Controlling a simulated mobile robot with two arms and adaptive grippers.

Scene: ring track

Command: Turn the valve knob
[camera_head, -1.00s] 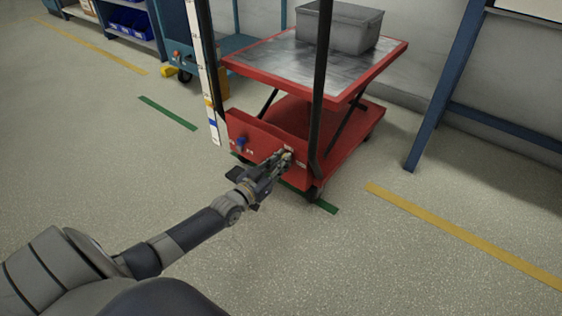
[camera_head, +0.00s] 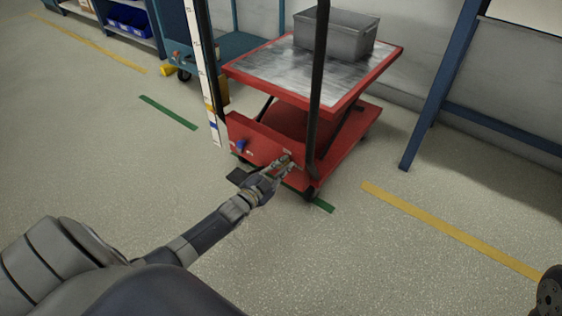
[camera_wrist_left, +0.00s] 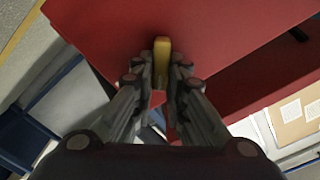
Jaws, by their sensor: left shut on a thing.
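The red lift cart (camera_head: 258,134) has a low front panel that carries the valve knob. In the left wrist view the knob is a yellow-brown, narrow lever-like piece (camera_wrist_left: 162,50) against the red panel. My left gripper (camera_head: 284,166) reaches the right part of that panel from the front. In the left wrist view its fingers (camera_wrist_left: 161,66) are shut on the knob, one on each side. In the head view the fingers mostly hide the knob. My right gripper is not in view.
A blue knob (camera_head: 240,146) sits on the panel's left part. A grey bin (camera_head: 334,38) stands on the cart's metal top. Black uprights and a white scale post (camera_head: 202,70) rise at the front. A blue frame (camera_head: 440,85) stands right. The foreground floor is clear.

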